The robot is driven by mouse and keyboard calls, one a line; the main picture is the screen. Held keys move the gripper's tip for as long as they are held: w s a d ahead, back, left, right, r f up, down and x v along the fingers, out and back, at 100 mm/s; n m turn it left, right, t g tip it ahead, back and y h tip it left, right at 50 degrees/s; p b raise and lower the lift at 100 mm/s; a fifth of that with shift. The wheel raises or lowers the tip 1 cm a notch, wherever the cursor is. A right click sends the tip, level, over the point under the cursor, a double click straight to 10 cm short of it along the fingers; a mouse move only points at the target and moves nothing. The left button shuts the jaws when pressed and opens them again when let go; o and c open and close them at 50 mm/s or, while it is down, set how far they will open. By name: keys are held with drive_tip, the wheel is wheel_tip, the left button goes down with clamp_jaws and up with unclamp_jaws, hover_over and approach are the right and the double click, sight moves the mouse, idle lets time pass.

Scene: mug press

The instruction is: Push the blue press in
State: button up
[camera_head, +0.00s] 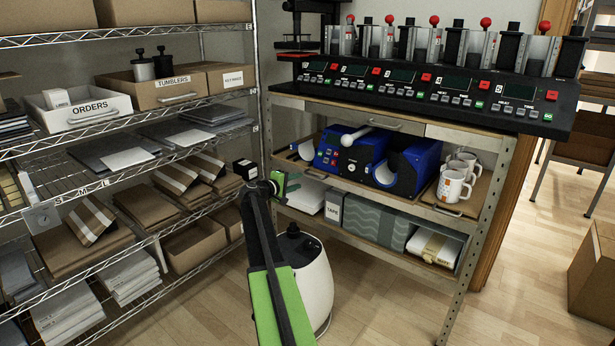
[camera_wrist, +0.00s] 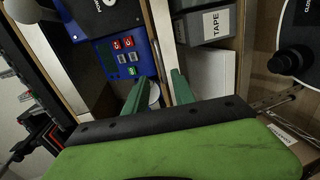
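The blue press (camera_head: 348,155) sits on the middle shelf of the metal bench, with a control panel on its left front and a pale handle on top. In the wrist view, the blue press (camera_wrist: 138,72) shows at upper left with red and green buttons. My gripper (camera_head: 283,184) is in front of and below the press's left side. Its two green fingers (camera_wrist: 160,76) are apart with nothing held between them; contact with the press is not clear.
White mugs (camera_head: 453,184) stand right of the press. Boxes, including a TAPE box (camera_head: 334,207), fill the lower shelf. A black multi-station press (camera_head: 430,92) is on top. A wire rack (camera_head: 150,160) stands left, close to my arm.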

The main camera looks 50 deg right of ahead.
drive_tip(key=v, duration=0.5)
drive_tip(key=shift+p, duration=0.3)
